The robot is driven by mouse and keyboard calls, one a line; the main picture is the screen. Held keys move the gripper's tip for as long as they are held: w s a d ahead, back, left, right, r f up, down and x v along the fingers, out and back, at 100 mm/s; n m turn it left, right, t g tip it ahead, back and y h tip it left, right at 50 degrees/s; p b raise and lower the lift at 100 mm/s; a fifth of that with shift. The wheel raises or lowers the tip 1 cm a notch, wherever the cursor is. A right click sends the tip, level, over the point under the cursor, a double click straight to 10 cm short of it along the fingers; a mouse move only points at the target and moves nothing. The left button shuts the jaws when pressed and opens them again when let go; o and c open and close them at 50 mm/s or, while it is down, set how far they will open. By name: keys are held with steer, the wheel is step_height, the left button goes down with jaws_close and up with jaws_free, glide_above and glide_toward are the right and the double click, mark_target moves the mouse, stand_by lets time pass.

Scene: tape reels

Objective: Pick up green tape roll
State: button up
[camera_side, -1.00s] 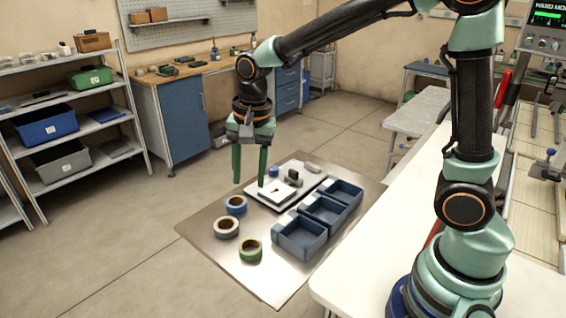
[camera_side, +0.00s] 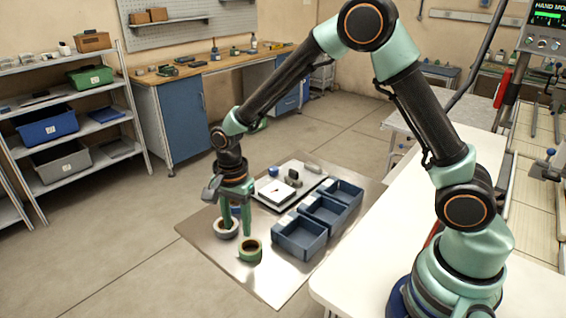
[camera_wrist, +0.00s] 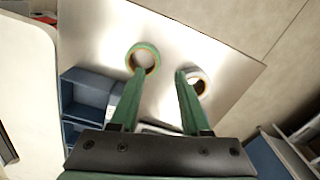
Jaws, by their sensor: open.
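The green tape roll (camera_side: 250,257) lies flat on the metal sheet, nearest its front corner. In the wrist view the green roll (camera_wrist: 152,47) is near the top, just beyond the left fingertip. My gripper (camera_side: 236,230) is low over the rolls, its two green fingers apart and pointing down. In the wrist view my gripper (camera_wrist: 159,73) is empty, with the green roll by its left finger and a white-grey tape roll (camera_wrist: 205,86) by its right finger. I cannot tell whether a fingertip touches either roll.
The white-grey roll (camera_side: 226,233) lies just left of the green one. A blue roll (camera_side: 236,209) is partly hidden behind my fingers. Blue open bins (camera_side: 301,250) stand to the right, with a tray (camera_side: 262,196) of small items behind. The front of the metal sheet (camera_side: 275,287) is bare.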

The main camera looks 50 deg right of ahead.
mark_target(242, 243)
steer(key=f, duration=0.3)
steer(key=shift+s+d+f, duration=0.15)
steer(key=shift+s+f, duration=0.1)
steer(key=shift+f, duration=0.7)
jaws_close()
steer(key=shift+r, duration=0.1)
